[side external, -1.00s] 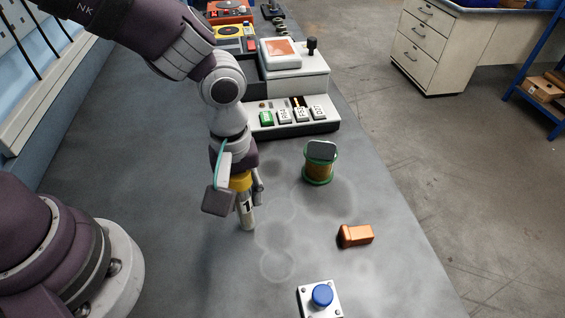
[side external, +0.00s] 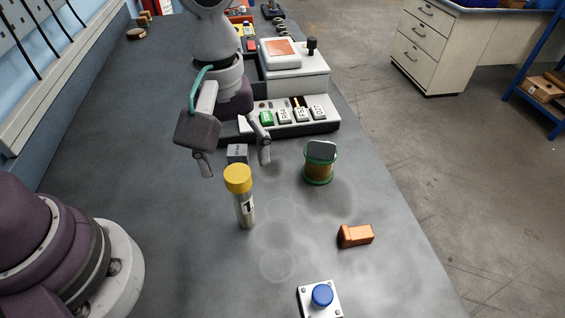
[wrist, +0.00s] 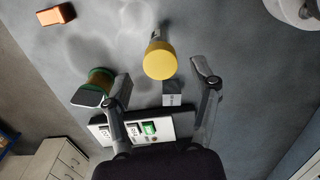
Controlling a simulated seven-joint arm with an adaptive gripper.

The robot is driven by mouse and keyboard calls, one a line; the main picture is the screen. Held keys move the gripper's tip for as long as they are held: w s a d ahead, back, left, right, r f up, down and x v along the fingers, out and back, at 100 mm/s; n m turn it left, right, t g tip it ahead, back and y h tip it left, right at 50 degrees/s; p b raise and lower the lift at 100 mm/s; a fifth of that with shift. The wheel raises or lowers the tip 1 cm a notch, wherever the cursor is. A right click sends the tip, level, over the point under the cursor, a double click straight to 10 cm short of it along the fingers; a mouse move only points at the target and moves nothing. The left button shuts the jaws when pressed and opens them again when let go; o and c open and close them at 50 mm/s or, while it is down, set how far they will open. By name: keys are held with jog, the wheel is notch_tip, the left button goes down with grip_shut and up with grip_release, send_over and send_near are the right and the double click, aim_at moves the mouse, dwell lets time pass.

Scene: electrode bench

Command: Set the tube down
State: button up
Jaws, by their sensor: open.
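The tube (side external: 245,211), clear with a yellow cap and a label marked 1, stands upright on the grey bench. In the wrist view its yellow cap (wrist: 159,61) shows from above, ahead of the fingers. My gripper (side external: 235,166) is open and empty, behind and above the tube in the side view, with its fingers spread wide. In the wrist view the fingers of my gripper (wrist: 158,84) lie to either side, apart from the cap.
A small grey block (side external: 237,153) sits behind the tube. A green-rimmed spool (side external: 319,163) stands to the right, with an orange block (side external: 355,235) and a blue button box (side external: 321,298) nearer. A device with labelled keys (side external: 290,116) stands behind. Bench left of the tube is clear.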

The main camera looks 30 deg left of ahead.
notch_tip(320, 180, up, 4)
jog(key=shift+f, duration=0.1)
jog(key=s+a+r+m+t, duration=0.2)
jog(key=a+m, duration=0.3)
jog(key=a, duration=0.1)
jog(key=s+a+r+m+t, duration=0.2)
jog(key=a+m+t, duration=0.1)
jog(key=a+m, duration=0.2)
jog(key=shift+s+a+t, duration=0.3)
jog(key=shift+s+a, duration=0.1)
jog(key=shift+a, duration=0.55)
